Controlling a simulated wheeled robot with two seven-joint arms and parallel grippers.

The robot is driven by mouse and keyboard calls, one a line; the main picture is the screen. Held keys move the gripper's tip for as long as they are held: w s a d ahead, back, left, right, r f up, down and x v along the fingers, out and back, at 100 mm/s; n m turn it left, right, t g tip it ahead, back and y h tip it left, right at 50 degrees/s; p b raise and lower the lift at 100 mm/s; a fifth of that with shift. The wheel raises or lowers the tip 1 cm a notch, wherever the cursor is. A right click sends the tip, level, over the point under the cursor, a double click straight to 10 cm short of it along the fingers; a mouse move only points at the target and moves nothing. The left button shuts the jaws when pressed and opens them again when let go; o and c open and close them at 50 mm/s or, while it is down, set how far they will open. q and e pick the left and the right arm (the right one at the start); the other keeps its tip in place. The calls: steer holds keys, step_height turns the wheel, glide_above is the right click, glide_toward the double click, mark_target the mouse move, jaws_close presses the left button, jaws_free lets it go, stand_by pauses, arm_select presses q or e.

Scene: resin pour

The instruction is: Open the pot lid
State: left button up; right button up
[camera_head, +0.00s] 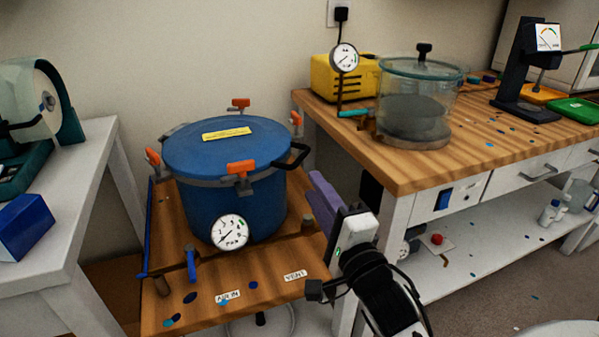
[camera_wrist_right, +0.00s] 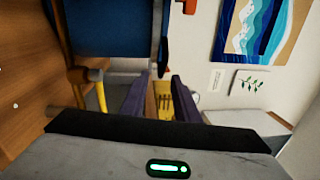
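The blue pot (camera_head: 230,205) stands on a low wooden cart, its blue lid (camera_head: 215,152) seated flat on top with a yellow label. Orange clamps (camera_head: 241,168) sit around the lid's rim. A black handle (camera_head: 291,158) sticks out from the rim on the right; it also shows in the right wrist view (camera_wrist_right: 164,56). My right gripper (camera_head: 318,188) is beside the pot, right of and below the handle. In the right wrist view its two purple fingers (camera_wrist_right: 160,88) stand apart with nothing held between them. My left gripper is out of view.
A pressure gauge (camera_head: 230,232) is at the pot's front. The cart top (camera_head: 262,291) carries valves and labels. The wooden bench (camera_head: 420,168) at right holds a glass chamber (camera_head: 418,95) and a yellow box (camera_head: 335,80). A white table (camera_head: 70,190) stands at left.

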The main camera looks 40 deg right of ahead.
mark_target(299, 159)
steer(key=shift+m, duration=0.3)
steer(key=x, duration=1)
steer(key=shift+w+d+r, duration=0.1)
steer(key=shift+d+r, duration=0.05)
steer(key=shift+r, duration=0.2)
jaws_close()
